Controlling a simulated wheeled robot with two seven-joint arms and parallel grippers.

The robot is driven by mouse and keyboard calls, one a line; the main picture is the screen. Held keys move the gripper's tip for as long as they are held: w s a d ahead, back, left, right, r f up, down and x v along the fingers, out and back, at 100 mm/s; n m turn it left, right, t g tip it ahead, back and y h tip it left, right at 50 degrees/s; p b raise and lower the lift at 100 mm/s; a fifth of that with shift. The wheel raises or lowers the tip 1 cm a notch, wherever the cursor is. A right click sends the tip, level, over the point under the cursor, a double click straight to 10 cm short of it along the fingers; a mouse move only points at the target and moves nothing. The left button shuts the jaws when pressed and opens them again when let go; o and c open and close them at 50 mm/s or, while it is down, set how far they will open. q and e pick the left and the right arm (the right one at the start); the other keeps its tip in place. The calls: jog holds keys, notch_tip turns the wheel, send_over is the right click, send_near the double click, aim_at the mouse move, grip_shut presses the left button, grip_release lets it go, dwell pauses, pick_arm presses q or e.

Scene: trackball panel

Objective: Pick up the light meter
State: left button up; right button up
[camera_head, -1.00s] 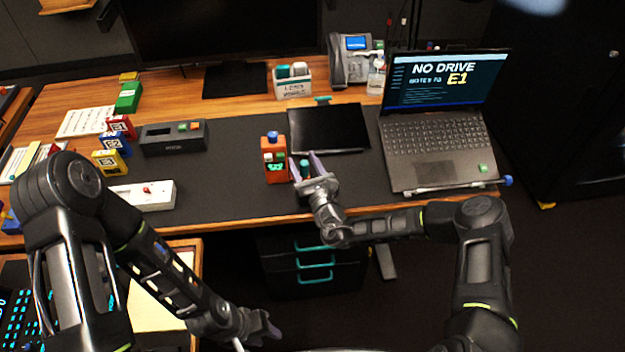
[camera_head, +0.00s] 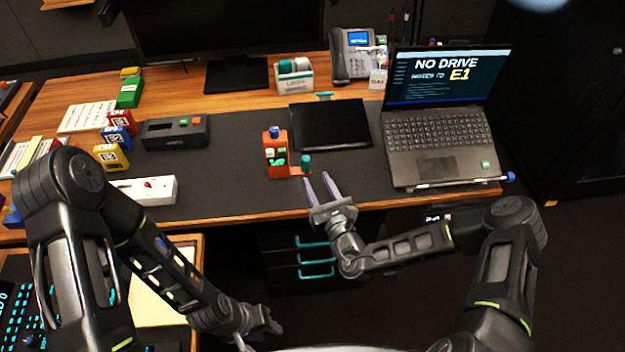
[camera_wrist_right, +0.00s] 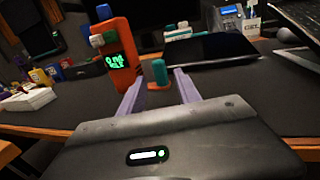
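The light meter appears to be the upright orange device (camera_head: 279,171) with a blue knob on top, near the front middle of the desk. A low orange arm with a teal knob (camera_head: 305,161) sticks out to its right. The right wrist view shows the orange body (camera_wrist_right: 110,45) with a lit green display. My right gripper (camera_head: 321,187) is open and empty at the desk's front edge, to the right of the device and apart from it. In the wrist view, the teal knob appears between its purple fingers (camera_wrist_right: 160,84). My left gripper (camera_head: 273,326) is low in front of the desk, its fingers unclear.
A black tablet (camera_head: 330,125) lies behind the device and a laptop (camera_head: 436,150) stands open to the right. A dark box (camera_head: 175,133) and a white device (camera_head: 146,190) are to the left. The dark mat (camera_head: 225,182) between is clear.

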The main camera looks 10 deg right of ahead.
aim_at(307, 164)
jog(key=b, duration=0.2)
jog(key=w+b, duration=0.1)
jog(key=b, duration=0.1)
jog(key=shift+a+f, duration=0.25)
jog(key=shift+f, duration=0.15)
jog(key=shift+c, duration=0.4)
jog(key=shift+w+r, duration=0.1)
jog(key=shift+r, duration=0.3)
jog(key=shift+x, duration=1.3)
jog(key=shift+x, duration=2.6)
jog(key=shift+a, duration=0.1)
grip_shut()
